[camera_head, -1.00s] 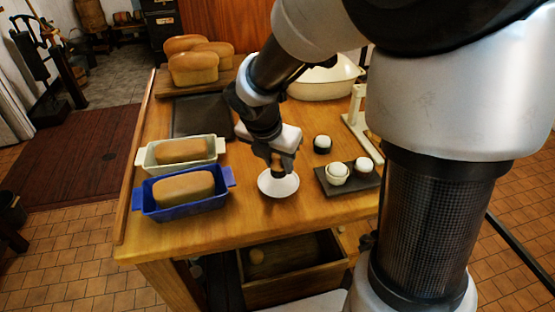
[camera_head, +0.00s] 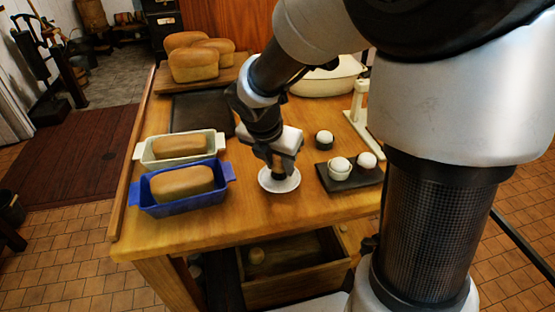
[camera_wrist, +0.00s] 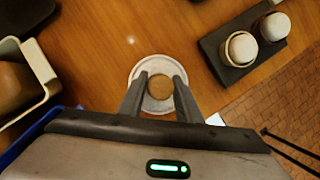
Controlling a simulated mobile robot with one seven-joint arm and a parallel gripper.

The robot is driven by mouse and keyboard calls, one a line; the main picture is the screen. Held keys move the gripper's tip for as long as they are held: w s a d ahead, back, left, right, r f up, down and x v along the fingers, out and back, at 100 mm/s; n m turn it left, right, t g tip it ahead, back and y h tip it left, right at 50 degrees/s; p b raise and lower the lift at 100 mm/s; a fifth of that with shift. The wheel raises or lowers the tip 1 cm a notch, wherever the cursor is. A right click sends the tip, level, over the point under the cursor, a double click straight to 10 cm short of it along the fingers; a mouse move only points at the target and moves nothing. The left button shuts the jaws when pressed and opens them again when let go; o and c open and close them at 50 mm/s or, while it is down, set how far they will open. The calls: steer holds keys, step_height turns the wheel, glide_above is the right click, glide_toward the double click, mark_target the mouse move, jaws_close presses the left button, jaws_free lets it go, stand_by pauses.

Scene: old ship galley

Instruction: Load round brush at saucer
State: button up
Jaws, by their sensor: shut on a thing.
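The white saucer (camera_head: 266,185) stands on the wooden table near its front edge, and its pale rim also shows in the wrist view (camera_wrist: 135,75). My gripper (camera_head: 281,166) points down over the saucer. In the wrist view its two fingers (camera_wrist: 160,92) are shut on the round brush (camera_wrist: 160,88), which shows from above as a brown disc over the middle of the saucer. In the head view the dark lower part of the brush (camera_head: 279,176) shows below the fingers, within the saucer's outline. Whether it touches the saucer I cannot tell.
A dark tray (camera_head: 325,181) with pale round things in cups lies right of the saucer, with another dark cup (camera_head: 324,140) behind. A blue loaf dish (camera_head: 154,205) and a cream one (camera_head: 147,158) stand left. Bare wood lies between dish and saucer.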

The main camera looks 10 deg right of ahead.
steer(key=shift+f, duration=0.6)
stand_by(1.7)
step_height(320, 180, up, 7)
steer(key=p, duration=0.7)
steer(key=shift+r+p, duration=0.1)
steer(key=shift+p, duration=0.3)
stand_by(0.5)
